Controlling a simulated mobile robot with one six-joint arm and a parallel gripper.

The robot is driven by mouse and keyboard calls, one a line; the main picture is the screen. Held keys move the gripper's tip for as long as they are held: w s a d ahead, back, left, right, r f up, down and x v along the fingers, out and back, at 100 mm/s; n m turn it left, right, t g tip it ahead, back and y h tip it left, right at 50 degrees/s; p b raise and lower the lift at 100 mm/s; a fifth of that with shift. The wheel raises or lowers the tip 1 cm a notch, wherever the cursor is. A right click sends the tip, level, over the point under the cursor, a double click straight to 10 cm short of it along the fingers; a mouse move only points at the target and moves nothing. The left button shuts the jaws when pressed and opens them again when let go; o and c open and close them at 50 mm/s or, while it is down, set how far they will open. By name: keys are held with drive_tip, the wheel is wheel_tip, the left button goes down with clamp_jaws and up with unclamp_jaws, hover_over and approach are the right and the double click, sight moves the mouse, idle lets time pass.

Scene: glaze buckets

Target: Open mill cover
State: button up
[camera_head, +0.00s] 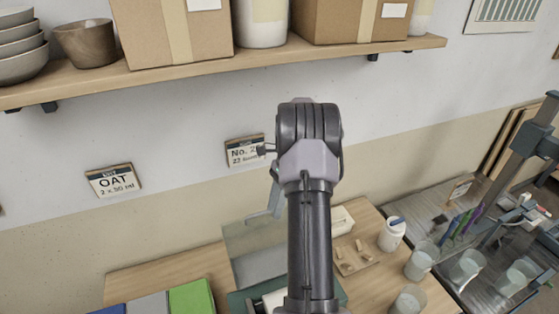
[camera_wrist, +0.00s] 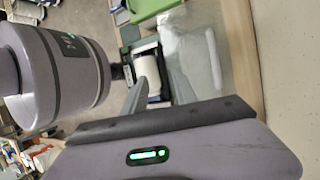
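The mill (camera_head: 240,302) is a green-edged box with a white cylinder inside, partly hidden behind my arm. It also shows in the wrist view (camera_wrist: 130,37), beyond my fingers. Its clear cover (camera_head: 248,238) appears as a see-through panel standing up at the wall side of the mill. In the wrist view the cover (camera_wrist: 214,80) is a pale panel to the right of the fingers. I cannot tell whether a finger touches the cover.
A wooden shelf (camera_head: 210,73) with boxes and bowls runs above. A green block (camera_head: 192,298) lies left of the mill. A white jar (camera_head: 391,235) and several cups stand to the right. Another grey apparatus (camera_head: 545,143) stands at far right.

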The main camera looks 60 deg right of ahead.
drive_tip(key=w+d+r+p, duration=0.4)
drive_tip(key=d+r+p, duration=0.3)
drive_tip(key=p, duration=0.4)
drive_tip(key=shift+d, duration=0.65)
drive_tip(key=shift+w+f, duration=0.1)
